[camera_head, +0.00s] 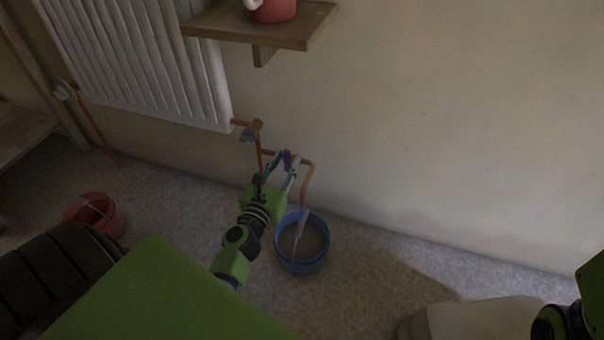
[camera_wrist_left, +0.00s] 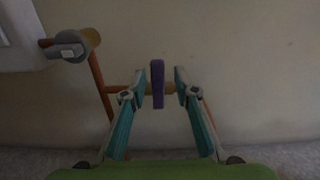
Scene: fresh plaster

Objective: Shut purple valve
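The purple valve (camera_wrist_left: 157,84) is a small handle on the copper pipe below the radiator. In the left wrist view it stands upright between the two fingertips of my left gripper (camera_wrist_left: 158,87), with a gap on each side. In the head view the purple valve (camera_head: 287,160) shows small at the tip of my left gripper (camera_head: 283,163). The left gripper is open around the handle. Of my right arm, only a part shows at the right edge of the head view, and its gripper is out of the picture.
A white radiator (camera_head: 135,60) hangs on the wall, with a grey valve (camera_wrist_left: 68,46) at its lower corner. A blue bucket (camera_head: 302,267) stands under the pipe. A red bucket (camera_head: 108,222) is at left. A wooden shelf (camera_head: 225,24) sits above.

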